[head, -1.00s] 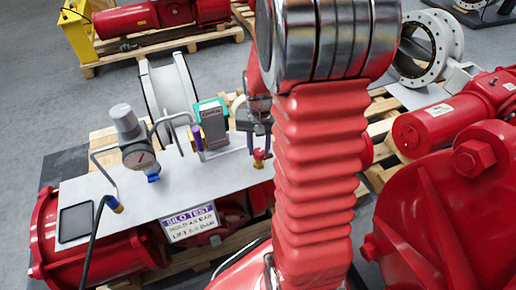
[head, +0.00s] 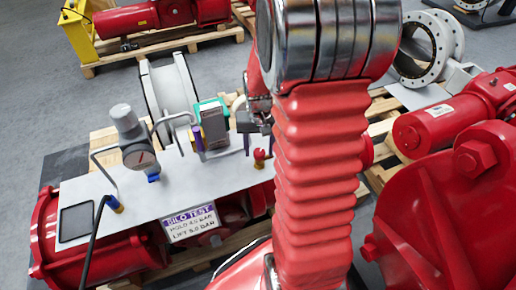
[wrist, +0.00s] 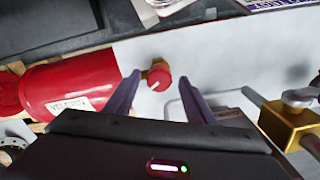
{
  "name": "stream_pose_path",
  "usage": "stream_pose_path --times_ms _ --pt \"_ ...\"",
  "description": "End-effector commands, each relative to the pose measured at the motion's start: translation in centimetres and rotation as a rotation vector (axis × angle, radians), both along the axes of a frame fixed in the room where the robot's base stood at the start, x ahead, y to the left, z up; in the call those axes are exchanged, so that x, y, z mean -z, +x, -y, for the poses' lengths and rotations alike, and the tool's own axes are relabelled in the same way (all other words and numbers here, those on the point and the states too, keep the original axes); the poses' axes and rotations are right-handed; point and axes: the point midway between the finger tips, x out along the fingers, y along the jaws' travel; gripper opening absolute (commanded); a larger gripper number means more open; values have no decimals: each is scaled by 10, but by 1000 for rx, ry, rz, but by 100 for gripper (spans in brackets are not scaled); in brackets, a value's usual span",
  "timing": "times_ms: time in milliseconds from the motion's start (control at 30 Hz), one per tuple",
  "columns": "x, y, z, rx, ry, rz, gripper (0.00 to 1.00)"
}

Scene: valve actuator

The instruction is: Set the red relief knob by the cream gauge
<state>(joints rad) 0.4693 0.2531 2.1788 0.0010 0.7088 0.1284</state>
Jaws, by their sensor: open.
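The red relief knob (head: 259,155) sits on a brass fitting near the right end of the pale plate. In the wrist view the knob (wrist: 161,80) shows a short white mark pointing to the lower left. My gripper (wrist: 164,85) is open, with one purple finger on each side of the knob in that view; I see no contact. In the head view my gripper (head: 258,143) is just above the knob, partly hidden by my arm.
A green-topped grey box (head: 212,124) and bent metal pipes stand left of my gripper. A brass block (wrist: 290,122) shows at the right of the wrist view. The plate's middle is mostly bare.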

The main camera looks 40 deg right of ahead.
Motion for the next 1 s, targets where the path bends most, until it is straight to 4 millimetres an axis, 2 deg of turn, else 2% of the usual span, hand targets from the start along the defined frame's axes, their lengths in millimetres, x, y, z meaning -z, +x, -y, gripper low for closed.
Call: stream_pose_path --times_ms 233,367,567,1000 --pt "-2 0 0 0 0 0 49" --pt "-10 0 1 0 -1 2 49" --pt "-38 1 1 0 -2 2 49" --pt "-114 1 0 0 -2 2 49"
